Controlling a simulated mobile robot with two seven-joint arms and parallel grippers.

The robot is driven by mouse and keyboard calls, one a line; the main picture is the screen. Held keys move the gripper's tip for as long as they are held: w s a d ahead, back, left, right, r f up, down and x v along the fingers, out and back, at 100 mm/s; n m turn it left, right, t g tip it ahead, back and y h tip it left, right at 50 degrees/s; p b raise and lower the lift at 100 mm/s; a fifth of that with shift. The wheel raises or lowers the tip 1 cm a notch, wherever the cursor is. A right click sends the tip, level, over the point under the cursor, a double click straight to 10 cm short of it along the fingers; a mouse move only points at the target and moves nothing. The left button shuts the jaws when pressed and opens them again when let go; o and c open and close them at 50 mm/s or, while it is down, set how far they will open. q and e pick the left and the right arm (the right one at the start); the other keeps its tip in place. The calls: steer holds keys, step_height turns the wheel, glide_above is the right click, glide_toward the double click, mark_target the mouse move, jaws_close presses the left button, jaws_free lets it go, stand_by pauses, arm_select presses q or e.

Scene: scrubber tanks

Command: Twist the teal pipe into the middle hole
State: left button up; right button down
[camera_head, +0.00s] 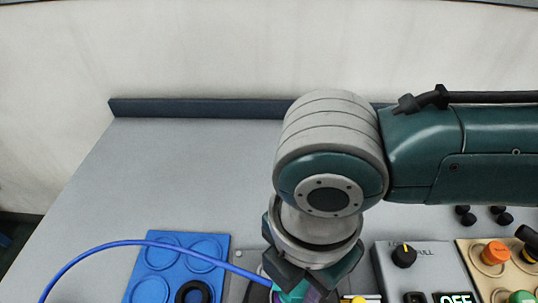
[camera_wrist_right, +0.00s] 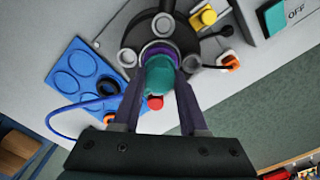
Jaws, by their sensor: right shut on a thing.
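The teal pipe (camera_wrist_right: 159,77) is between the two fingers of my right gripper (camera_wrist_right: 157,70), which is shut on it. The pipe points toward a dark round fixture (camera_wrist_right: 185,38), with a purple ring (camera_wrist_right: 160,48) around its far end. I cannot tell how deep the pipe sits, and the holes are mostly hidden. In the head view the right gripper (camera_head: 293,288) is at the bottom edge, with a bit of the teal pipe (camera_head: 290,297) showing. My left gripper is not in view.
A blue tray (camera_head: 206,247) with round recesses holds a black ring (camera_head: 192,293). A blue hose (camera_head: 140,242) arches over it. Right of the gripper stands a grey switch box (camera_head: 421,258), then a tan board (camera_head: 468,250) with coloured knobs. The back left of the table is clear.

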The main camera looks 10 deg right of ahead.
steer(key=shift+f, duration=0.45)
stand_by(0.9)
steer(key=shift+c, duration=1.9)
jaws_free()
steer(key=o, duration=0.4)
steer(key=shift+r, duration=0.1)
step_height(320, 180, up, 4)
steer(key=p, duration=0.4)
steer(key=shift+f, duration=0.25)
step_height(320, 180, up, 3)
steer(key=p, duration=0.3)
steer(key=shift+r+p, duration=0.2)
steer(key=shift+p, duration=0.2)
